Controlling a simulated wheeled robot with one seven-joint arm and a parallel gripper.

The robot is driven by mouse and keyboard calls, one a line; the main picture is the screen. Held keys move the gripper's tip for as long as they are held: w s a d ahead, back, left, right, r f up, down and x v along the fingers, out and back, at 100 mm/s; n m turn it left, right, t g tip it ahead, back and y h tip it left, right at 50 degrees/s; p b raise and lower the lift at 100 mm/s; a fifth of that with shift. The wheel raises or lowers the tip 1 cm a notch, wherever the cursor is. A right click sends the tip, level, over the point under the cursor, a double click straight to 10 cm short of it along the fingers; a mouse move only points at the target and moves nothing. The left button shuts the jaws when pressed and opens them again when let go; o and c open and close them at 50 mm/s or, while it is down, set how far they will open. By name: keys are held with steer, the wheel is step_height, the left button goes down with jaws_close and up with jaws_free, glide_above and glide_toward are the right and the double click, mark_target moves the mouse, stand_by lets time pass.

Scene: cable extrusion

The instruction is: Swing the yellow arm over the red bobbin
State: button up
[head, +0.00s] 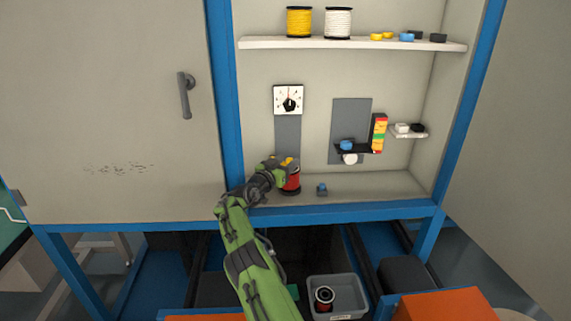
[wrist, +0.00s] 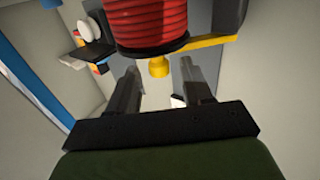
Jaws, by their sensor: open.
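The red bobbin (head: 292,182) stands on the cabinet's lower floor, left of centre. It fills the top of the wrist view (wrist: 150,20). The yellow arm (wrist: 208,41) runs from the right to the bobbin's dark rim in the wrist view. A yellow knob (wrist: 158,67) shows at the middle of that rim, between the fingertips. In the head view only a small yellow part (head: 287,161) shows at the bobbin's top, partly hidden by my gripper (head: 277,170). My gripper is open, with its fingers apart on either side of the knob in the wrist view (wrist: 160,72). Contact cannot be told.
A dial (head: 288,99) is above the bobbin. A small blue-topped part (head: 322,189) stands to its right. A grey panel (head: 350,115) with a stacked light (head: 379,132) is further right. A shelf (head: 350,44) holds spools. A grey bin (head: 345,312) is below.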

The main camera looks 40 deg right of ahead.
steer(key=p+v, duration=0.1)
steer(key=v, duration=1.4)
steer(key=shift+a+p, duration=0.3)
steer(key=shift+a, duration=0.1)
steer(key=shift+s, duration=0.15)
